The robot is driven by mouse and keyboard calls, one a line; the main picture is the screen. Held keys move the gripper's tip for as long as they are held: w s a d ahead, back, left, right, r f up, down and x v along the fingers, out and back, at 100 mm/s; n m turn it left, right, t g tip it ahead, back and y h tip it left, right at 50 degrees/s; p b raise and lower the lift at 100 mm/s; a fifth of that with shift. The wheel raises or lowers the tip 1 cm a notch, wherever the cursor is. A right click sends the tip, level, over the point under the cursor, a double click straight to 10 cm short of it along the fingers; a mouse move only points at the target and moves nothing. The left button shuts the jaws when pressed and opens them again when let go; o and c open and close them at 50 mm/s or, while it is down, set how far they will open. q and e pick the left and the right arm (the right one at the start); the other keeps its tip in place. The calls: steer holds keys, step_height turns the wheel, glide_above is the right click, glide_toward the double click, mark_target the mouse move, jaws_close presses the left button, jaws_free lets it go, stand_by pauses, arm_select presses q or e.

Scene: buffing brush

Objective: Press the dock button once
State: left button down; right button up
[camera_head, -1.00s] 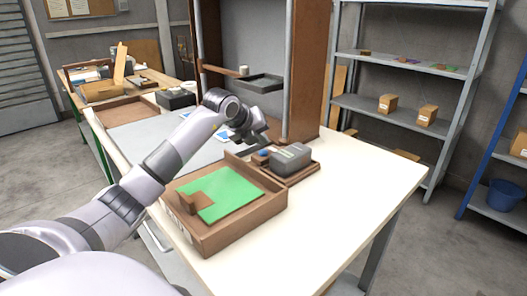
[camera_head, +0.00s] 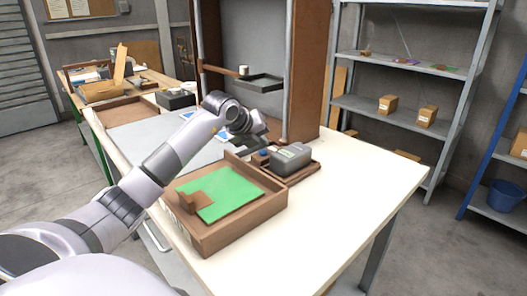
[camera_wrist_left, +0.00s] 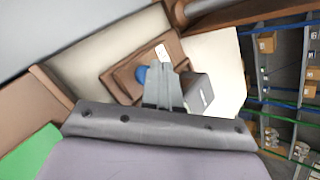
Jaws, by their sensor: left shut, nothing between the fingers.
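The dock is a brown wooden tray (camera_head: 300,175) on the near table, holding a grey block (camera_head: 291,158) and a blue button (camera_head: 263,153) at its left. My left gripper (camera_head: 258,139) is shut and empty, close behind and above the button in the head view. In the left wrist view, the shut fingers (camera_wrist_left: 162,85) point at the dock, with the blue button (camera_wrist_left: 141,74) just left of them and the grey block (camera_wrist_left: 197,92) to their right. I cannot tell whether the fingers touch anything. My right gripper is not in view.
A wooden tray with a green mat (camera_head: 228,195) stands left of the dock. A tall brown cabinet frame (camera_head: 306,75) with a small dark shelf (camera_head: 260,83) rises behind. The table's right part (camera_head: 345,190) is clear.

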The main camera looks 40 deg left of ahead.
mark_target(261, 152)
arm_select(q)
steer(key=shift+f+b, duration=0.35)
steer(key=shift+f, duration=0.25)
stand_by(0.5)
steer(key=shift+r, duration=0.15)
steer(key=shift+r+p, duration=0.7)
steer(key=shift+r, duration=0.15)
step_height(261, 152, up, 5)
steer(key=p, duration=0.4)
steer(key=shift+r, duration=0.1)
stand_by(0.6)
